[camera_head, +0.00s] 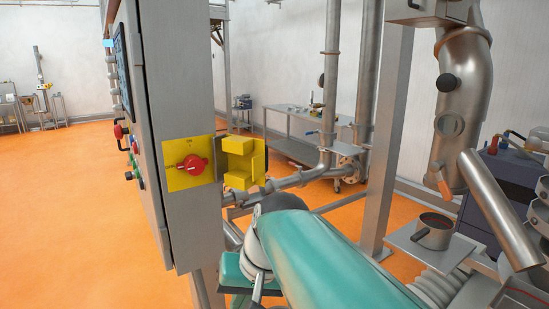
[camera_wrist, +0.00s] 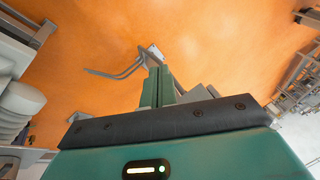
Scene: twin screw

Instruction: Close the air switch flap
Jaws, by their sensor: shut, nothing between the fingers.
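The air switch is a red rotary knob (camera_head: 192,165) on a yellow plate (camera_head: 174,178) on the side of the grey cabinet. The yellow flap (camera_head: 239,180), a box-like cover, stands open to the right of the plate, and the red knob is uncovered. My gripper (camera_wrist: 159,86) shows in the wrist view with its fingers together and nothing between them, over the orange floor. The wrist view does not show the switch or the flap. In the head view my teal arm is below and right of the flap, apart from it, and my fingertips cannot be made out.
The grey cabinet (camera_head: 175,100) fills the left, with buttons on its front edge. A steel upright post (camera_head: 387,140), pipes and a metal pot (camera_head: 433,236) on a plate stand to the right. A workbench (camera_head: 300,120) is behind. Orange floor is open at the left.

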